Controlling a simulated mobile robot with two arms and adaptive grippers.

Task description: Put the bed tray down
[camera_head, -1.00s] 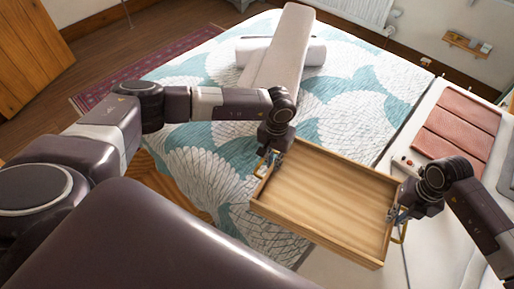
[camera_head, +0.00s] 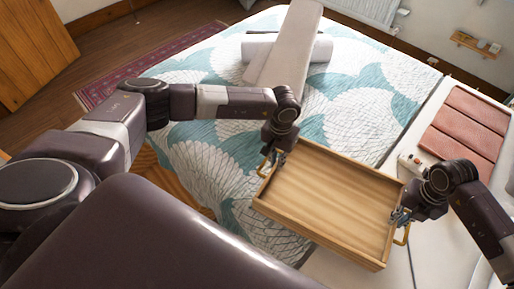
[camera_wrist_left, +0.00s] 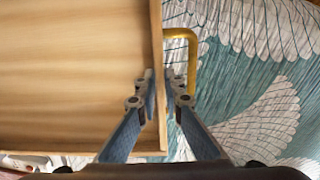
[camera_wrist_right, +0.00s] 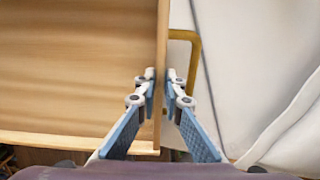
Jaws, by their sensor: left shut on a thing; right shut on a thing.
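The bed tray (camera_head: 325,205) is an empty, shallow wooden tray with raised walls and a brass handle at each end. It is over the near right part of the bed; I cannot tell whether it touches the bed. My left gripper (camera_head: 274,157) is shut on the tray's left end wall, and the left wrist view shows its fingers (camera_wrist_left: 161,90) on both sides of that wall beside the handle. My right gripper (camera_head: 399,215) is shut on the right end wall, and the right wrist view shows its fingers (camera_wrist_right: 161,80) there. The tray's underside is hidden.
The bed (camera_head: 215,160) has a teal and white patterned quilt, with a grey bolster (camera_head: 258,50) and a long pale cushion (camera_head: 288,45) at its far side. Folded pink cloths (camera_head: 467,125) lie on the white surface to the right. A small wall shelf (camera_head: 474,44) is beyond.

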